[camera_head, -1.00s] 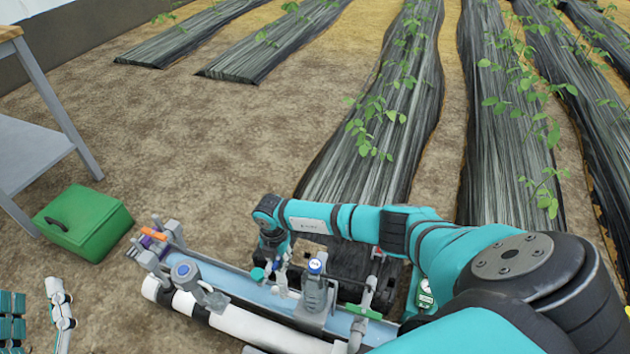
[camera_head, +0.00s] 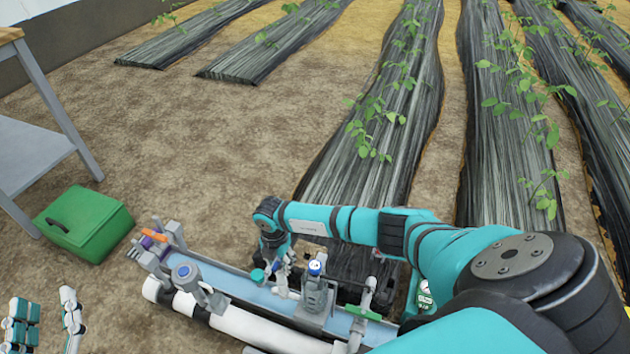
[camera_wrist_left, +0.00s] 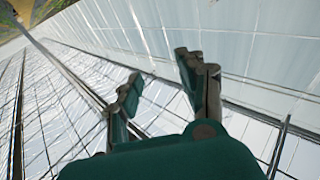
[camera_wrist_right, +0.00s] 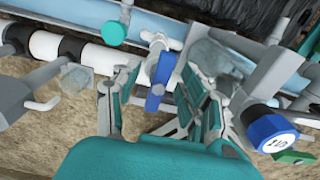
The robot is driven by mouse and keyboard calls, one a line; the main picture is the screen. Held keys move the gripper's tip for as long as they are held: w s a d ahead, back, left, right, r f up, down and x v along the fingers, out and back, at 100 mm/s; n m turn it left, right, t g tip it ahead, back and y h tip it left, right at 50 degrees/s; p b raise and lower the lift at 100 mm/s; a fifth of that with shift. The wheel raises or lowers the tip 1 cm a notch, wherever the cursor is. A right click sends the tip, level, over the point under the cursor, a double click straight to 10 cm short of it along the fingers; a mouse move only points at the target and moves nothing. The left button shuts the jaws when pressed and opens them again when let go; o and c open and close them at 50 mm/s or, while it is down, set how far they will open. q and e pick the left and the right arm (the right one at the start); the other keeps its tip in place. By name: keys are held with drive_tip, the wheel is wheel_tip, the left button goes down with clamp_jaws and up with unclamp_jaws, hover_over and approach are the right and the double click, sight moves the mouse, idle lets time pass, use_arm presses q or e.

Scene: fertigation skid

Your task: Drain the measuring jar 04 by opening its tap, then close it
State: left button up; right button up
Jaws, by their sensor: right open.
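In the right wrist view a blue tap handle (camera_wrist_right: 160,78) sits between the spread fingers of my right gripper (camera_wrist_right: 160,105). Contact with either finger cannot be told. A grey body with a blue, white-faced cap (camera_wrist_right: 270,130) stands to the right; its label is too small to read surely. A translucent vessel (camera_wrist_right: 215,62) shows behind the right finger; whether it is jar 04 cannot be told. In the head view my right gripper (camera_head: 276,268) is over the skid and partly hides its fittings. My left gripper (camera_head: 45,328) is open and empty at the lower left.
The skid has a light blue rail (camera_head: 225,283) and a white pipe (camera_head: 262,327) along its front. A green round cap (camera_wrist_right: 112,33) lies close beyond my right gripper. A green box (camera_head: 85,222) and a table (camera_head: 30,150) stand left. Bare soil surrounds them.

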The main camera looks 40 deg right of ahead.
drive_tip(key=shift+r, duration=0.2)
drive_tip(key=shift+w+r+p, duration=0.1)
drive_tip(key=shift+r+p, duration=0.7)
drive_tip(key=shift+p, duration=0.1)
use_arm(q)
drive_tip(key=s+a+f+g+y+p, duration=0.1)
drive_tip(key=s+a+f+g, duration=0.1)
drive_tip(key=f+g, duration=0.35)
drive_tip(key=s+a+f+g+y+p, duration=0.1)
drive_tip(key=s+f+g+y, duration=0.15)
drive_tip(key=f, duration=0.55)
use_arm(e)
drive_tip(key=shift+r, duration=0.8)
drive_tip(key=shift+r+p, duration=0.65)
drive_tip(key=shift+r, duration=0.15)
use_arm(q)
drive_tip(key=s+a+f+g+y+p, duration=0.1)
drive_tip(key=s+a+f+g+p, duration=0.25)
drive_tip(key=s+g, duration=0.65)
use_arm(e)
wheel_tip(320, 180, up, 3)
drive_tip(key=shift+f+b, duration=0.1)
drive_tip(key=shift+b, duration=0.25)
drive_tip(key=shift+r+p, duration=0.95)
use_arm(q)
wheel_tip(320, 180, down, 6)
drive_tip(key=t, duration=0.1)
drive_tip(key=shift+a+f+n+t, duration=0.2)
drive_tip(key=shift+n+t, duration=0.1)
drive_tip(key=shift+n, duration=0.1)
